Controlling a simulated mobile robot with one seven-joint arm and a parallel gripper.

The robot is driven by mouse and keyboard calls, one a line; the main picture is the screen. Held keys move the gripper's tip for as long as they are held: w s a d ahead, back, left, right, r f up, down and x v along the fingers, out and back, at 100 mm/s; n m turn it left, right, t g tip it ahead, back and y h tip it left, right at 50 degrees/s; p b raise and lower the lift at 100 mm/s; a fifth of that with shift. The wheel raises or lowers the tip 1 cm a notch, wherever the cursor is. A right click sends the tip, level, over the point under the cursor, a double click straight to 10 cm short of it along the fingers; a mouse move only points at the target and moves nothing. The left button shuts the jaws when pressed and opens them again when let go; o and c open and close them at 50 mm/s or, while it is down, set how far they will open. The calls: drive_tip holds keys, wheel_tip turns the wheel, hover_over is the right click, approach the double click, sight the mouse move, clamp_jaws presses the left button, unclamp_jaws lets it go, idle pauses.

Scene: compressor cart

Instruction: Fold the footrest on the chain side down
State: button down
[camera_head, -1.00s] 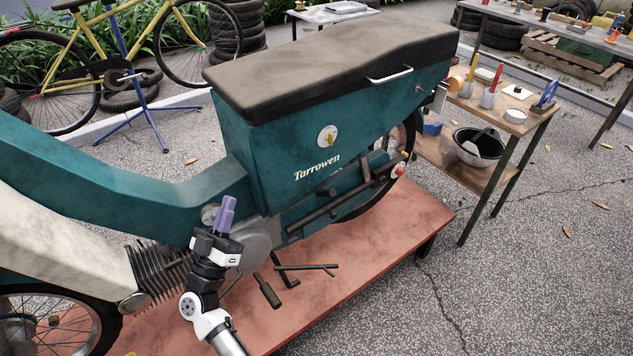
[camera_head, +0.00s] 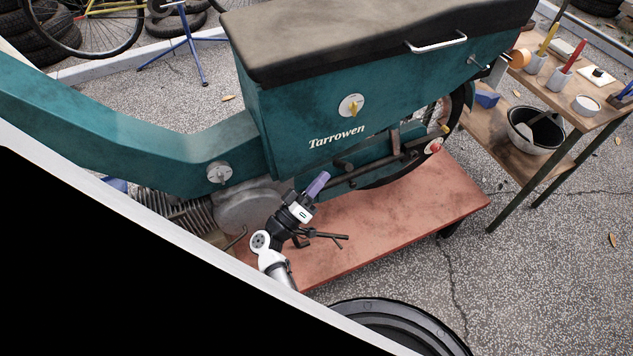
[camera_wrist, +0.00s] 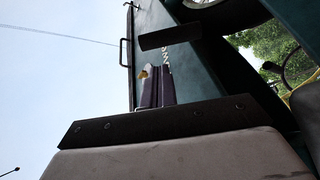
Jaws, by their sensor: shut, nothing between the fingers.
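The teal moped (camera_head: 300,110), marked "Tarrowen", stands on a red platform (camera_head: 440,195). My gripper (camera_head: 319,183) is beside its lower side, with purple fingers shut and empty. A short dark peg (camera_head: 344,167), which looks like the footrest, sticks out from the lower side just beyond my fingertips.
A dark lever with a crossbar (camera_head: 322,236) is close to my wrist, low over the platform. A wooden bench (camera_head: 560,110) with tools and a black bucket (camera_head: 535,130) stands at the right. Open paving (camera_head: 540,270) lies at the front right.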

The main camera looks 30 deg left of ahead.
drive_tip(key=p+x, duration=0.1)
drive_tip(key=x, duration=0.4)
drive_tip(key=shift+w+d+r, duration=0.15)
drive_tip(key=shift+w, duration=0.15)
drive_tip(key=shift+s+d+m+b, duration=0.1)
drive_tip(key=shift+m+b, duration=0.25)
drive_tip(key=shift+m, duration=0.15)
drive_tip(key=shift+s+d+f+m+h+b, duration=0.1)
drive_tip(key=shift+f+m+h+b, duration=0.3)
drive_tip(key=shift+m+h, duration=0.15)
drive_tip(key=f+m+g+h+b, duration=0.1)
drive_tip(key=m+h+b, duration=0.1)
drive_tip(key=m+b, duration=0.1)
drive_tip(key=d+f+m+g+h+b, duration=0.1)
drive_tip(key=m+h+b, duration=0.2)
drive_tip(key=m+b, duration=0.1)
drive_tip(key=s+f+m+g+h+b, duration=0.1)
drive_tip(key=m+h+b, duration=0.1)
drive_tip(key=m, duration=0.3)
drive_tip(key=shift+d+f+m+h+b, duration=0.25)
drive_tip(key=shift+h+b, duration=0.1)
drive_tip(key=shift+b, duration=0.35)
drive_tip(key=shift+s+f, duration=0.1)
drive_tip(key=shift+s, duration=0.05)
